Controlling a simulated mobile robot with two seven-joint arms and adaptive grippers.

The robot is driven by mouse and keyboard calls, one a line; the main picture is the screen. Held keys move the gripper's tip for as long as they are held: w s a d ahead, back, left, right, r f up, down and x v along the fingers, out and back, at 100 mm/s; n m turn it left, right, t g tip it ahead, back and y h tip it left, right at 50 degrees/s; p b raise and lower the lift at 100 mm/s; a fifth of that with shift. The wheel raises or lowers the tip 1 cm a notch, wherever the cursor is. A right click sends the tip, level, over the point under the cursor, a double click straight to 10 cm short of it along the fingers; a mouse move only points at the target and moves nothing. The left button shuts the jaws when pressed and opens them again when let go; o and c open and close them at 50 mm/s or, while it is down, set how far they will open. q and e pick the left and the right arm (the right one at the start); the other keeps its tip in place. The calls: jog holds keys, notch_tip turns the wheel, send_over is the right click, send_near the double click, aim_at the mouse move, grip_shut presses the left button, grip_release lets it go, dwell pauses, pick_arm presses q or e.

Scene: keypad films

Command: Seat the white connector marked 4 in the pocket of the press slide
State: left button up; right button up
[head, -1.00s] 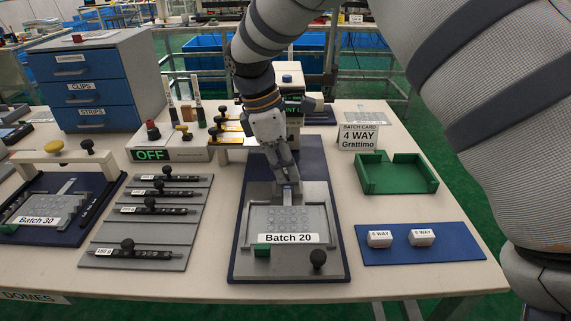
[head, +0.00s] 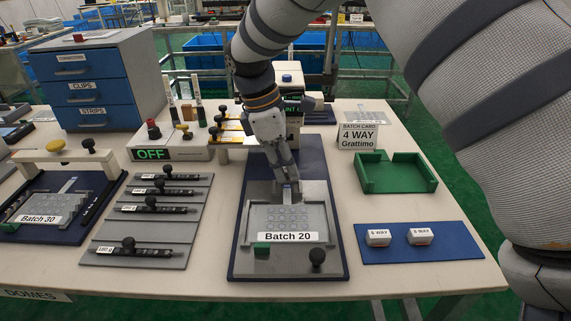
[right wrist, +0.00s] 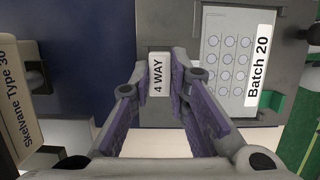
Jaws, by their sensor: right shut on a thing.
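The white connector marked 4 WAY (right wrist: 158,75) is between the fingertips of my right gripper (right wrist: 158,82), which is shut on it. In the head view my right gripper (head: 287,180) points down at the far end of the grey Batch 20 fixture (head: 320,192), by the film's narrow tail. I take this grey part to be the press slide. The fingers hide its pocket, and I cannot tell whether the connector touches the bottom of it. The keypad film (head: 285,217) lies flat on the fixture and also shows in the right wrist view (right wrist: 228,52). My left gripper is not in view.
Two white connectors (head: 378,237) (head: 420,236) lie on a blue mat (head: 450,245) at the right. A green tray (head: 397,185) and a 4 WAY batch card (head: 358,137) stand behind it. Black-knobbed strips (head: 150,209) lie at the left. An OFF display (head: 152,154) stands behind them.

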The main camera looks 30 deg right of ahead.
jog(key=shift+f, duration=1.15)
dwell(0.4)
jog(key=o, duration=0.9)
jog(key=v, duration=1.2)
jog(key=shift+w, duration=0.1)
